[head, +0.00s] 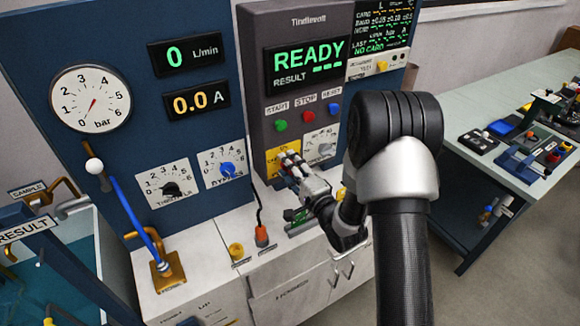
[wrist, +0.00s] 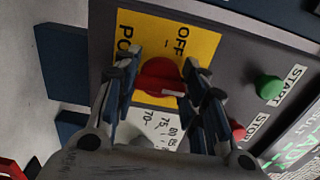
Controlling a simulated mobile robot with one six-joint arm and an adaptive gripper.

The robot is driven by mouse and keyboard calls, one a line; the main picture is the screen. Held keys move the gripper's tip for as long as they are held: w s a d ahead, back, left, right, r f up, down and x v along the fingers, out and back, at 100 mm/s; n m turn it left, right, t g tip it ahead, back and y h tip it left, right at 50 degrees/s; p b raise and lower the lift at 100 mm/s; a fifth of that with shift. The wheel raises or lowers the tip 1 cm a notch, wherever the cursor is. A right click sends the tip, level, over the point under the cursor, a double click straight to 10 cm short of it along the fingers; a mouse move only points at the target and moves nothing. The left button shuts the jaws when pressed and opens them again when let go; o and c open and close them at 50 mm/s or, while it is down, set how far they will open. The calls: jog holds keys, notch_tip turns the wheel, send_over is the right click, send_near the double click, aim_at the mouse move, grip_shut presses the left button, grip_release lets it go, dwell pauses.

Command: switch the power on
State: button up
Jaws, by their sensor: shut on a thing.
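A red rotary knob (wrist: 160,77) sits on a yellow plate (wrist: 150,28) in the wrist view. The plate carries the word OFF and a partly covered word starting with PO. My gripper (wrist: 159,72) has one finger on each side of the knob and is shut on it. In the head view my gripper (head: 291,162) is at the yellow plate (head: 283,146), low on the grey tester panel (head: 256,58), and hides the knob. The knob's exact pointing is hard to tell. The tester's display (head: 308,64) is lit and reads READY.
Green START (head: 280,126) and red STOP (head: 309,117) buttons sit above my gripper, with a blue RESET button (head: 333,108) beside them. A white dial (head: 321,144) is right of the plate. A blue panel with a bar gauge (head: 90,98) stands left.

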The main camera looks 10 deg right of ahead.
dwell(0.4)
jog(key=o, duration=1.1)
jog(key=v, duration=1.2)
